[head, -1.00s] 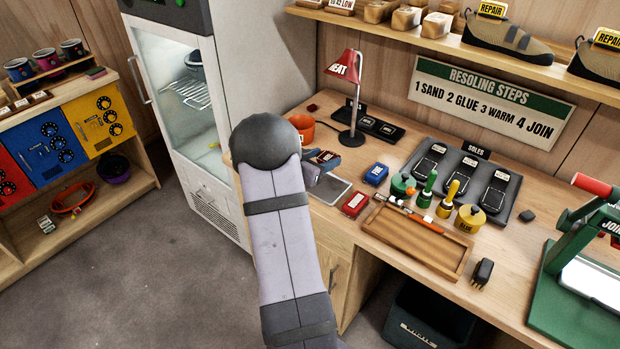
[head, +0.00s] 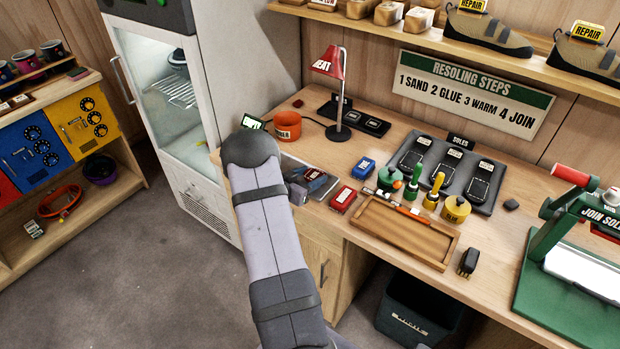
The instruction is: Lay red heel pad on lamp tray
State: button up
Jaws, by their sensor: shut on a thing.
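My gripper (head: 311,182) is over the left part of the bench, partly hidden behind my own arm. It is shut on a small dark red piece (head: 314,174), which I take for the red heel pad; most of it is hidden. The lamp tray (head: 357,122) is a black tray with dark slots, lying under the red HEAT lamp (head: 330,64) behind the gripper. The tray and the held piece are apart. A separate red labelled block (head: 343,198) lies on the bench just right of the gripper.
A blue block (head: 363,167) lies right of the gripper. An orange pot (head: 287,126) stands left of the lamp. Green and yellow pots and bottles, a wooden tray (head: 448,258) and the soles board (head: 491,207) fill the bench to the right.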

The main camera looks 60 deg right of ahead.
jog(key=shift+f, duration=0.6)
jog(key=shift+f, duration=0.2)
jog(key=o, duration=1)
jog(key=shift+o, duration=0.2)
jog(key=shift+r, duration=0.1)
jog(key=shift+r, duration=0.15)
jog(key=b+v, duration=0.2)
jog(key=v, duration=1)
jog(key=shift+a, duration=0.1)
